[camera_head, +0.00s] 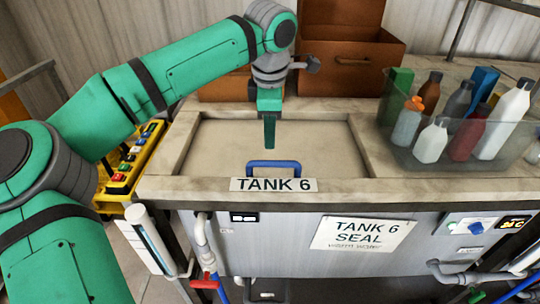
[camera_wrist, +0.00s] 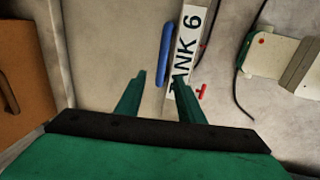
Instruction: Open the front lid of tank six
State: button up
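Tank six's lid (camera_head: 325,150) is a flat beige panel lying level in the worktop frame, closed. A blue bar handle (camera_head: 274,164) stands at its front edge, just behind the white TANK 6 label (camera_head: 274,185). My gripper (camera_head: 269,146) points down over the lid, slightly behind the handle in the head view. In the wrist view my gripper (camera_wrist: 156,76) shows two green fingers apart with nothing between them. The handle (camera_wrist: 165,53) lies just beyond the fingertips, beside the label (camera_wrist: 188,45). The fingers look apart from the handle; the exact height gap is unclear.
A clear bin (camera_head: 455,158) of bottles stands on the worktop to the right. Brown boxes (camera_head: 350,62) stand behind the lid. A yellow button panel (camera_head: 128,165) is at the left. The front carries a TANK 6 SEAL sign (camera_head: 362,233) and pipes.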

aim_at(271, 161)
jog(key=f, duration=0.6)
jog(key=w+f, duration=0.1)
jog(key=f, duration=0.2)
jog(key=shift+d, duration=0.25)
jog(key=shift+w+a+f, duration=0.2)
jog(key=shift+w+f, duration=0.1)
jog(key=shift+f, duration=0.35)
jog(key=shift+c, duration=0.4)
jog(key=shift+w, duration=0.1)
grip_shut()
